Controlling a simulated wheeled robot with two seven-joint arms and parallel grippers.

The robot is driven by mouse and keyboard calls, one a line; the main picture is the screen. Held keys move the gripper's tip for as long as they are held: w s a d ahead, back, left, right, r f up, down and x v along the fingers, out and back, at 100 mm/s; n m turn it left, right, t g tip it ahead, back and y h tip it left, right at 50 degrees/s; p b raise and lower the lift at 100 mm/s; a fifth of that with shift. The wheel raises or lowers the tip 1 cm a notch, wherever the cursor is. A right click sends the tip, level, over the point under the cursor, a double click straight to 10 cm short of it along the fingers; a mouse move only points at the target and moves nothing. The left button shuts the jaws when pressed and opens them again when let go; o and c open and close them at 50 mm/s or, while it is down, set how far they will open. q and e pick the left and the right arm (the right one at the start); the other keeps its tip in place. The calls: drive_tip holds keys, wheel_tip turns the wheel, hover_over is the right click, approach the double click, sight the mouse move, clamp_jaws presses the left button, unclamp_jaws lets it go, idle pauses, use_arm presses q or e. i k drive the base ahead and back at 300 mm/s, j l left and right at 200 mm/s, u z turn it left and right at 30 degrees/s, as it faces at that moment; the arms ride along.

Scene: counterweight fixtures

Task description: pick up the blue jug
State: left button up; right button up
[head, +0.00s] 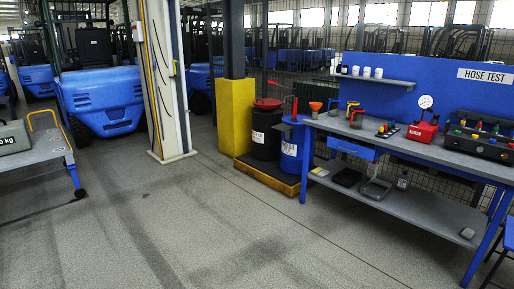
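I cannot clearly make out a blue jug in the head view. Several small vessels stand at the left end of the blue workbench (400,150), among them an orange funnel (315,107) and a grey can with a coloured handle (356,119). Neither of my grippers is in view.
A black drum (266,138) with a red lid stands beside the blue drum on a low yellow-edged pallet (268,178). A yellow-padded post (236,117), white column (165,80) and blue forklift (98,95) stand behind. A grey cart (40,155) is at left. The middle floor is clear.

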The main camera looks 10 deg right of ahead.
sight(333, 104)
drive_tip(key=i+l+z, duration=0.1)
drive_tip(key=i, duration=1)
drive_tip(key=i+z, duration=0.15)
drive_tip(key=i, duration=0.95)
drive_tip(key=i+j+z, duration=0.1)
drive_tip(key=i, duration=1)
drive_tip(key=i+j+z, duration=0.1)
drive_tip(key=i+z, duration=0.3)
drive_tip(key=i, duration=2.6)
